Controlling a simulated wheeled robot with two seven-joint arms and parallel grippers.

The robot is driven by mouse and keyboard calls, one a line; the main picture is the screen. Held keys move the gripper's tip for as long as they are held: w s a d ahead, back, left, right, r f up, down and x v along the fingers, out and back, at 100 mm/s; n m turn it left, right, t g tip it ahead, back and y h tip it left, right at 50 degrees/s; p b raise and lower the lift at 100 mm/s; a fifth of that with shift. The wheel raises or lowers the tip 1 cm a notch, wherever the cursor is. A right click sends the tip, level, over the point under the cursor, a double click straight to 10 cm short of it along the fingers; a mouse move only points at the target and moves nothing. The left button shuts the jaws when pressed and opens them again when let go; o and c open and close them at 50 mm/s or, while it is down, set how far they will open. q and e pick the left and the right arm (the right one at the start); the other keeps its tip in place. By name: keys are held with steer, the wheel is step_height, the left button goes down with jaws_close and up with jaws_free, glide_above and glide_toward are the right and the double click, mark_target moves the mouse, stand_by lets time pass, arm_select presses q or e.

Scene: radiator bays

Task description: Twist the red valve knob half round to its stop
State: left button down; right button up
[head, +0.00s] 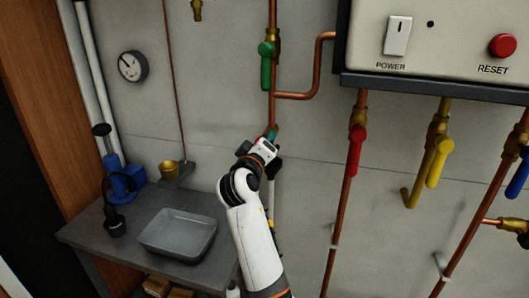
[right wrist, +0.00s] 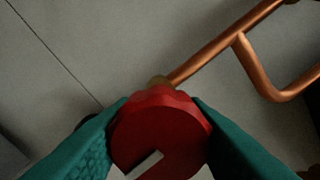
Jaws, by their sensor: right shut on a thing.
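The red valve knob (right wrist: 160,132) fills the lower middle of the right wrist view. It is round with a scalloped edge and has a pale slot-like mark on its face, slanting from lower left to the middle. My right gripper (head: 271,134) is shut on the knob, with one teal finger on each side of it. A brass fitting (right wrist: 158,81) shows just behind the knob, on a copper pipe. My left gripper is not in view.
A green lever (head: 266,65) is above my gripper on the same pipe. Red (head: 356,149), yellow (head: 437,161) and blue (head: 519,172) levers hang to the right, below a control box (head: 455,42). A bench with a grey tray (head: 178,235) stands at lower left.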

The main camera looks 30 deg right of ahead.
steer(key=shift+f+m+b, duration=0.15)
steer(key=shift+m+b, duration=0.25)
steer(key=shift+m, duration=0.2)
steer(key=o, duration=1)
steer(key=shift+c, duration=0.2)
